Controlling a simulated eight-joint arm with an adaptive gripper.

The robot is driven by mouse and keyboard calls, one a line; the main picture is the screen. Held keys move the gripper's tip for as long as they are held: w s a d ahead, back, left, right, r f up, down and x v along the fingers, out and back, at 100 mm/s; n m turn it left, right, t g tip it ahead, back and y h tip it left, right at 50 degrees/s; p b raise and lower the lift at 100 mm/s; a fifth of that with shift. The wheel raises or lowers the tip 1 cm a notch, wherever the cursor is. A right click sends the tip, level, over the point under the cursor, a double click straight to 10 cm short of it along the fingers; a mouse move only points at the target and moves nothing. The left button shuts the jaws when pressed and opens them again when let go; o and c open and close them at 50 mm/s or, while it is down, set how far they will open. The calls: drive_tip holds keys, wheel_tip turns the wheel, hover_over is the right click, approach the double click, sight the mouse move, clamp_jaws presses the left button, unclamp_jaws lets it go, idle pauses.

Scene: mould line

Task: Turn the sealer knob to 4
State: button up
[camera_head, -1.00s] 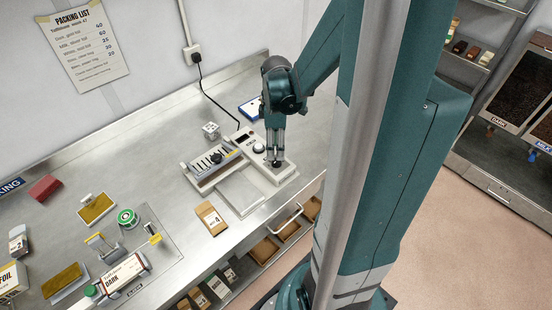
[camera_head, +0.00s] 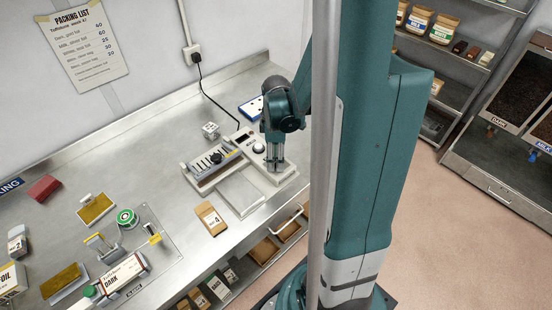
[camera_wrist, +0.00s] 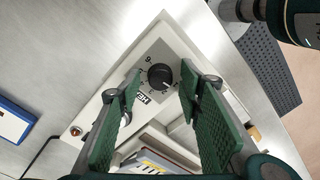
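The white sealer (camera_head: 258,160) stands on the steel bench in the head view. In the wrist view its black round knob (camera_wrist: 160,77) sits on a grey dial plate with numbers and a "HEAT" label (camera_wrist: 141,98). A small pale mark shows on the knob's lower right; I cannot read which number it points to. My gripper (camera_head: 277,168) points down over the sealer's right end, hiding the knob in the head view. In the wrist view my gripper (camera_wrist: 161,70) is open, its green-padded fingers on either side of the knob with visible gaps. Nothing is held.
The sealing bar (camera_head: 215,161) lies left of the knob, and a flat plate (camera_head: 239,193) lies in front. A black cord runs to the wall socket (camera_head: 193,54).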

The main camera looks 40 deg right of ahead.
drive_tip(key=shift+c, duration=0.7)
drive_tip(key=c, duration=0.7)
drive_tip(key=shift+c, duration=0.2)
drive_tip(key=shift+m, duration=0.4)
drive_tip(key=m+b, duration=0.2)
drive_tip(key=m, duration=0.2)
drive_tip(key=shift+f+b, duration=0.1)
drive_tip(key=shift+b, duration=0.2)
drive_tip(key=m+b, duration=0.2)
drive_tip(key=m, duration=0.4)
drive_tip(key=shift+s+d+m+t, duration=0.1)
drive_tip(key=shift+m+t, duration=0.2)
drive_tip(key=m+b, duration=0.1)
drive_tip(key=m, duration=0.5)
drive_tip(key=m+b, duration=0.1)
drive_tip(key=m, duration=0.5)
drive_tip(key=shift+s, duration=0.1)
drive_tip(key=shift+m, duration=0.3)
